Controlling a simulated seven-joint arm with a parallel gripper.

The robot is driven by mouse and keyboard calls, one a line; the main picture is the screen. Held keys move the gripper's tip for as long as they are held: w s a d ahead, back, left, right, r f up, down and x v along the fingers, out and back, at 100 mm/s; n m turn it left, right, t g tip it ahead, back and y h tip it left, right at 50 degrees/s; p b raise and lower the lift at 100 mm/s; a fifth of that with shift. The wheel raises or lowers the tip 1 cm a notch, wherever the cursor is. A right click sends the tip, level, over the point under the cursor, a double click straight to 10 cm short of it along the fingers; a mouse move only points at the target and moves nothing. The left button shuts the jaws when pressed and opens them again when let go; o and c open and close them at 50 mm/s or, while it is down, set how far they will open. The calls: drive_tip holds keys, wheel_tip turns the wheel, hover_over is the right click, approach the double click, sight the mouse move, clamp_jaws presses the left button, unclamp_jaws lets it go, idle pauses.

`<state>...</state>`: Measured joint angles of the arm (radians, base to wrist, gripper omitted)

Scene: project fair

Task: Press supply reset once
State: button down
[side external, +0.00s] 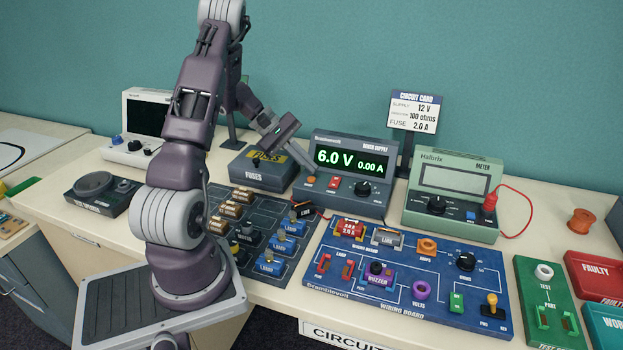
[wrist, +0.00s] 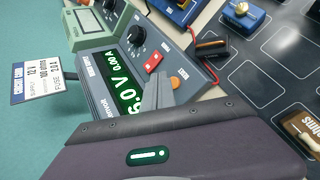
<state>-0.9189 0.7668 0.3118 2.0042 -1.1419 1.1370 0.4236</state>
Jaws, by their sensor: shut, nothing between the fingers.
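The bench supply (side external: 350,158) is a grey box whose green display reads 6.0 V and 0.00 A. Its lower front carries an orange round button (side external: 311,181), a red switch (side external: 333,183) and a black knob; the labels are too small to read. My gripper (side external: 312,172) is shut and empty, its tips just above and behind the orange button. I cannot tell whether they touch it. In the wrist view my gripper (wrist: 158,92) covers part of the display, with the orange button (wrist: 178,82) beside the fingers and the red switch (wrist: 153,62) further along.
A fuses box (side external: 262,170) stands left of the supply and a green meter (side external: 455,195) right of it. A circuit card (side external: 414,110) stands behind. The blue wiring board (side external: 400,285) and dark parts tray (side external: 250,225) lie in front. Leads run near the supply's front.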

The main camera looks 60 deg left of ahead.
sight(308, 178)
drive_tip(key=shift+r, duration=2.5)
drive_tip(key=s+d+r+m+g, duration=0.2)
drive_tip(key=d+r+m, duration=0.3)
drive_tip(key=d, duration=0.6)
drive_tip(key=s+d+r+m+g, duration=0.15)
drive_tip(key=d+r+m, duration=0.35)
drive_tip(key=d, duration=0.5)
drive_tip(key=s+d+r+m+t+y, duration=0.2)
drive_tip(key=s+d+m+y, duration=0.3)
drive_tip(key=s, duration=0.9)
drive_tip(key=d+m, duration=0.3)
drive_tip(key=m, duration=0.1)
drive_tip(key=shift+d+r+y, duration=0.3)
drive_tip(key=shift+d+y, duration=0.05)
drive_tip(key=shift+y, duration=0.05)
